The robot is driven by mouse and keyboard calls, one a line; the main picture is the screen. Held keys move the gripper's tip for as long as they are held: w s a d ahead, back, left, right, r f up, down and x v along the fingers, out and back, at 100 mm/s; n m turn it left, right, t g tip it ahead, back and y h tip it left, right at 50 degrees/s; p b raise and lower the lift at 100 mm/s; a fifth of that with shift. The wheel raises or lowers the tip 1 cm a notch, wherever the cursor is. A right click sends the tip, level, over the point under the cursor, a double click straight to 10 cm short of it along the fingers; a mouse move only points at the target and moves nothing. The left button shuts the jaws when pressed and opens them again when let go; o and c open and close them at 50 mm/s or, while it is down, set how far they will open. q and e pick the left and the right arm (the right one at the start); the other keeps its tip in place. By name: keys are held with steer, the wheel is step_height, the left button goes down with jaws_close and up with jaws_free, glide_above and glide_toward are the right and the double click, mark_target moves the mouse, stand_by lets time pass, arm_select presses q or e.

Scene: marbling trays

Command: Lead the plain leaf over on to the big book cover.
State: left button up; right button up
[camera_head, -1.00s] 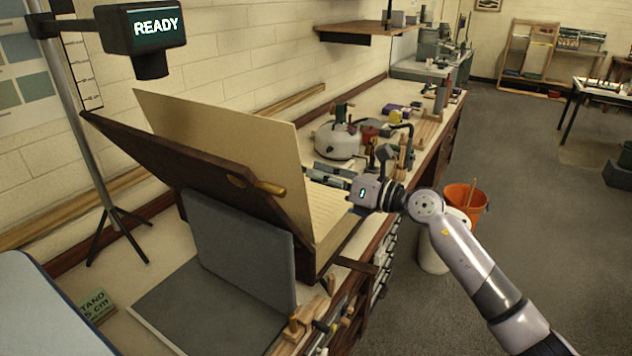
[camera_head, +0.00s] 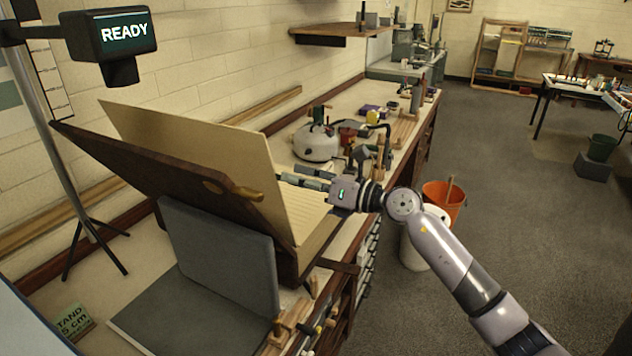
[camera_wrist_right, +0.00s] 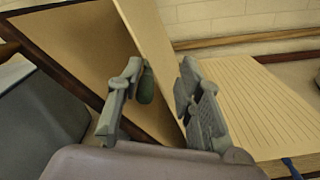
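The plain leaf (camera_head: 195,140) is a stiff cream sheet. It stands tilted up from the big book, between the ruled page (camera_head: 305,212) and the dark wooden big book cover (camera_head: 140,165), which leans open to the left. My right gripper (camera_head: 284,176) is at the leaf's right edge. In the right wrist view the leaf (camera_wrist_right: 150,40) runs edge-on between my two spread fingers (camera_wrist_right: 165,100), with the cover's tan inner face (camera_wrist_right: 75,45) on the left and the ruled page on the right. Finger contact is unclear. My left gripper is out of view.
A grey folding stand (camera_head: 215,250) props the cover from in front. A white kettle (camera_head: 316,143) and tools stand on the bench behind my right gripper. An orange bucket (camera_head: 440,200) is right of the bench. A display (camera_head: 122,32) reading READY hangs upper left.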

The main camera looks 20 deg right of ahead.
steer(key=v, duration=1.2)
stand_by(0.6)
stand_by(0.4)
